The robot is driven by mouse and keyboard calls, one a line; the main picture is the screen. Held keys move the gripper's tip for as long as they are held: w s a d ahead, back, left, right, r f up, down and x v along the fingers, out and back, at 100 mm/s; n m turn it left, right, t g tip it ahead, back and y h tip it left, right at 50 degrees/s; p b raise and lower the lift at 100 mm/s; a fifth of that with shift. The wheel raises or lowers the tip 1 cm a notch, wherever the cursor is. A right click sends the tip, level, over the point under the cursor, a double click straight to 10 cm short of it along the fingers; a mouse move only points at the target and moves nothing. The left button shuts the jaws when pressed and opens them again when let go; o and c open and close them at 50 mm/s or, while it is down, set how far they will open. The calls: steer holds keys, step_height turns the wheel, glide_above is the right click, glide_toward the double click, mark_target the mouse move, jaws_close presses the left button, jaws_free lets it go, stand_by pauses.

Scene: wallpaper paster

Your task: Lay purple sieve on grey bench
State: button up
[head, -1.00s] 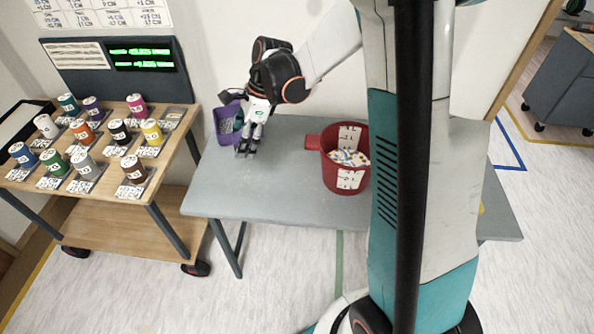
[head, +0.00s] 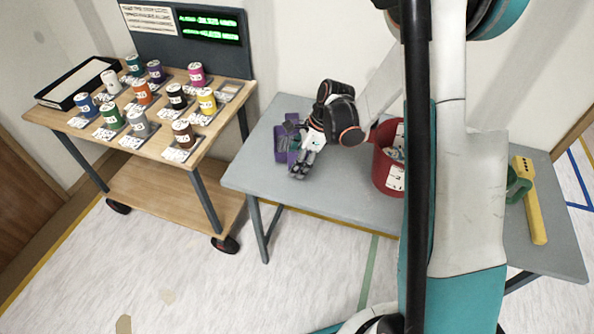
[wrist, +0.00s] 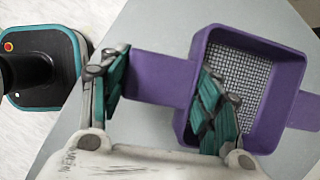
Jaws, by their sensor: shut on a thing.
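The purple sieve (head: 280,148) is at the back left of the grey bench (head: 253,180) in the head view, partly behind my gripper (head: 302,168). In the wrist view, the sieve (wrist: 267,138) is a square purple tray with a grey mesh floor and flat tabs on two opposite sides. My gripper (wrist: 162,98) is shut on the sieve, with one finger beside the left tab and the other over the inside of the tray. It lies roughly flat over the bench top; I cannot tell whether it touches it.
A red bucket (head: 384,172) stands on the bench right of my gripper, partly hidden by my column. A yellow tool (head: 535,215) and a green item (head: 517,186) lie at the bench's right. A wooden cart (head: 150,190) with several coloured cans stands left. The front left bench top is clear.

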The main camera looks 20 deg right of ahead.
step_height(320, 180, down, 4)
steer(key=shift+r+b, duration=0.1)
steer(key=shift+b, duration=0.55)
steer(key=o, duration=1.2)
